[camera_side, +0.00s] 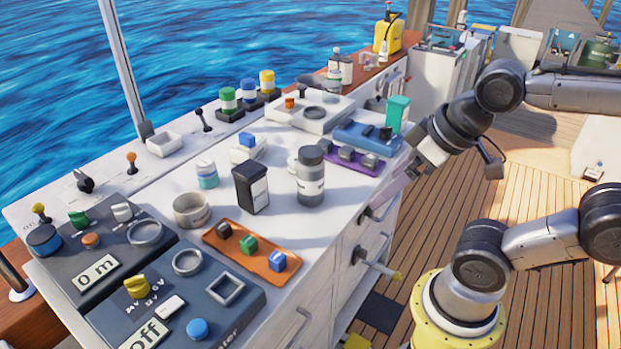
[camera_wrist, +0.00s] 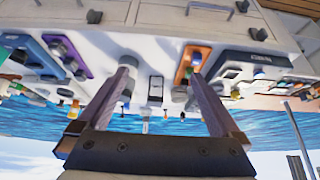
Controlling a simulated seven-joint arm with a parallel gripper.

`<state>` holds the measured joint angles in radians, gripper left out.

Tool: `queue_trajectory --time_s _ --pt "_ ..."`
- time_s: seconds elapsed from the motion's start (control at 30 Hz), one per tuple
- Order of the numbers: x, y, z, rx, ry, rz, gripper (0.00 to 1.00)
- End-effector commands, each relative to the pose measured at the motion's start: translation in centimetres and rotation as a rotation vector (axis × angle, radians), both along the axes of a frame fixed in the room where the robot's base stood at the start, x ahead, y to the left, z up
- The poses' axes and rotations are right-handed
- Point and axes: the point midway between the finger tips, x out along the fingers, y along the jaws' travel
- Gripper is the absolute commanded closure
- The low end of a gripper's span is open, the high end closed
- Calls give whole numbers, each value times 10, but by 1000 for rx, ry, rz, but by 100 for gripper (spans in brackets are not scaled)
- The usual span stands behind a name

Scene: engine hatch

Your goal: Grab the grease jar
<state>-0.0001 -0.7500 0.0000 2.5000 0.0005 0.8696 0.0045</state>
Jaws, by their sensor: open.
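A grey jar with a dark lid and a pale label (camera_side: 311,178) stands upright on the white console top; it looks like the grease jar, but its label is too small to read. A small teal-and-white jar (camera_side: 207,175) stands further left. My gripper (camera_side: 384,202) is open and empty at the console's right front edge, to the right of the grey jar and apart from it. In the wrist view my gripper's two fingers (camera_wrist: 162,72) are spread wide. The grey jar seems to be partly hidden behind the left finger there.
A black labelled container (camera_side: 251,188) stands left of the grey jar, with a grey cup (camera_side: 192,210) beyond. Drawer handles (camera_side: 375,265) stick out from the console's front.

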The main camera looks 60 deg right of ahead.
Motion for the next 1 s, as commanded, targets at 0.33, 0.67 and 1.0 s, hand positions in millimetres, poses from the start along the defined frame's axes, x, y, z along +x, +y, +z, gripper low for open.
queue_trajectory --time_s 0.33,0.67,1.0 --pt "95 13 61 184 -484 -109 0" --pt "170 -9 76 329 -831 -353 0" --pt "185 -59 27 180 -1069 -631 0"
